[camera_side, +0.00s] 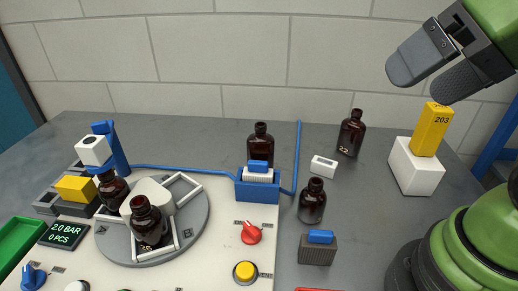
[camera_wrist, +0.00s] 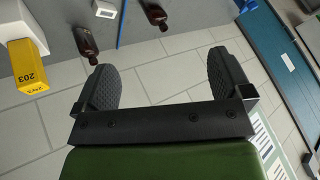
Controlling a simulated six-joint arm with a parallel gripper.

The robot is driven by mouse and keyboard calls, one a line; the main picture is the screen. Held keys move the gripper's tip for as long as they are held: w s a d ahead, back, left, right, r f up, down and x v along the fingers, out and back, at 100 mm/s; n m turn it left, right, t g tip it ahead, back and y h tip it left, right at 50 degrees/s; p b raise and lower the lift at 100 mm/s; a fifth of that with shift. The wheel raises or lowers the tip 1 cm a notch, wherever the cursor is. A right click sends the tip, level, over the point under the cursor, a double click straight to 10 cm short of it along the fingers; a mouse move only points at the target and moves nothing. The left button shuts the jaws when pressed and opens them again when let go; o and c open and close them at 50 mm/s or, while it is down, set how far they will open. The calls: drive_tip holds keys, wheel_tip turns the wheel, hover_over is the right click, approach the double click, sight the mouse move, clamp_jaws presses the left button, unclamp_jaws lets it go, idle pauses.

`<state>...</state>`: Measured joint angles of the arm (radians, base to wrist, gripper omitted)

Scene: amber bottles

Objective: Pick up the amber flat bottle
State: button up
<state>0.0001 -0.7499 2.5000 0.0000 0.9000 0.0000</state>
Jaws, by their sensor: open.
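Several dark amber bottles stand about, and I cannot tell surely which is the flat one. One bottle with a small number (camera_side: 351,133) stands upright at the back right, broad-bodied with square shoulders. A rounder one (camera_side: 312,201) stands nearer the front. Another (camera_side: 260,136) is behind the blue holder, partly hidden. Two more, a rear one (camera_side: 112,190) and a front one (camera_side: 150,224), are on the grey turntable. My gripper (camera_side: 430,78) is open and empty, high at the upper right, apart from all bottles. In the wrist view, two bottles (camera_wrist: 87,42) (camera_wrist: 155,16) show beyond my open fingers (camera_wrist: 161,78).
A yellow block marked 203 (camera_side: 430,130) stands on a white block (camera_side: 411,168) below my gripper.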

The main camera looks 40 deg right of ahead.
idle(0.3)
drive_tip(key=c, duration=0.7)
drive_tip(key=m+g+h, duration=0.4)
drive_tip(key=h, duration=0.1)
hover_over(261, 125)
drive_tip(key=s+a, duration=0.2)
drive_tip(key=f, duration=1.5)
drive_tip(key=shift+w+d+f, duration=0.15)
drive_tip(key=shift+w, duration=0.05)
drive_tip(key=shift+x, duration=3.1)
